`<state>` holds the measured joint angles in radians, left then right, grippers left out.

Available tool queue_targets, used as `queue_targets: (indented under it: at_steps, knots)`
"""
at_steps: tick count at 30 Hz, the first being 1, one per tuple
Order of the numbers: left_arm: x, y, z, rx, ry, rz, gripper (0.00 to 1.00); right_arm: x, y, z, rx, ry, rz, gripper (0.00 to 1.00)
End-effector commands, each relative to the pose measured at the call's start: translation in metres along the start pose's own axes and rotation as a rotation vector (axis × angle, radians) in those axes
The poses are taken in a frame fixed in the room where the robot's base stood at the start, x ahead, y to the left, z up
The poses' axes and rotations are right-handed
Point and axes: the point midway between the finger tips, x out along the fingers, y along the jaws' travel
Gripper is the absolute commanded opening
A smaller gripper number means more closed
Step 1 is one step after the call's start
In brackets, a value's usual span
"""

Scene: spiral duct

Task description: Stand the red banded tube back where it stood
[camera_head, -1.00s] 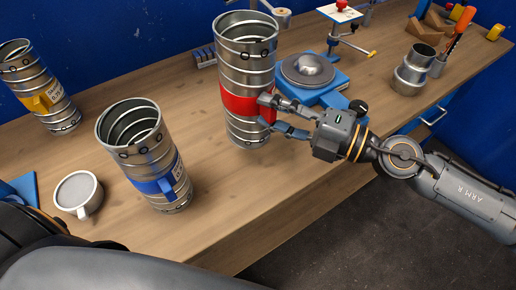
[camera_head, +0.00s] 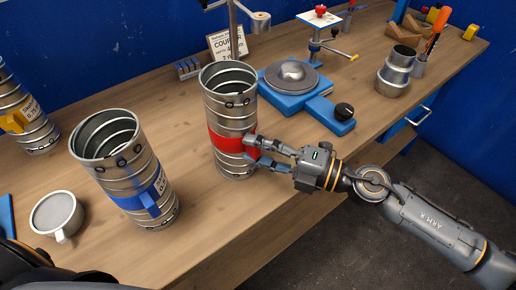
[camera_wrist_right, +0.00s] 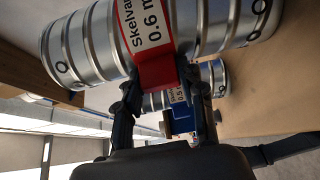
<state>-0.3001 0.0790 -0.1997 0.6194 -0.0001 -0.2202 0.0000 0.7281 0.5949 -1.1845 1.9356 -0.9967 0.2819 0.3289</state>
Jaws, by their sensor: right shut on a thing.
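The red banded tube (camera_head: 219,118) is a ribbed metal cylinder, upright at the middle of the bench. In the wrist view the same tube (camera_wrist_right: 90,45) fills the top, with a white label and a red tab (camera_wrist_right: 155,73). My right gripper (camera_head: 250,150) comes from the right and is shut on the tab; its fingers (camera_wrist_right: 158,88) flank the tab in the wrist view. The tube's base is at or very near the bench top; I cannot tell whether it touches. My left gripper is not in view.
A blue banded tube (camera_head: 118,175) stands left of it, and a yellow-tabbed tube (camera_head: 35,138) at the far left. A grey mug (camera_head: 55,213) is at front left. A blue instrument with a round plate (camera_head: 290,78) stands close behind right. Bare wood (camera_head: 185,185) lies between the tubes.

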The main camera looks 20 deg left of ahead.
Motion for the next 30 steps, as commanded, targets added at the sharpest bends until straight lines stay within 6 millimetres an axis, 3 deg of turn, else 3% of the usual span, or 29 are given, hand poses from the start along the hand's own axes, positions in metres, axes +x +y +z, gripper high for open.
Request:
queue_targets:
  at_steps: [1, 2, 4, 5, 17, 30]
  knots:
    - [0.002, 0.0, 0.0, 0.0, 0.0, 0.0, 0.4, 0.0, -0.002, 0.0, 0.0, 0.0, 0.002, 0.0]
    - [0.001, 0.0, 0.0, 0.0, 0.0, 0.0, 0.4, 0.0, -0.002, 0.0, 0.001, 0.0, 0.0, 0.45]
    - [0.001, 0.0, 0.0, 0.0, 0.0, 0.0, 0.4, 0.0, -0.002, 0.0, 0.001, 0.0, 0.0, 0.59]
    - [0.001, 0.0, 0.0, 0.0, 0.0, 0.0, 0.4, 0.0, -0.002, 0.0, 0.001, 0.0, 0.0, 0.62]
    - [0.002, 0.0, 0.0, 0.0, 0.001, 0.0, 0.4, -0.005, -0.001, 0.001, 0.001, -0.002, -0.001, 0.62]
    - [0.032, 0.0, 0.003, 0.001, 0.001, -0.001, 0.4, -0.092, -0.004, 0.0, 0.002, -0.002, -0.003, 0.62]
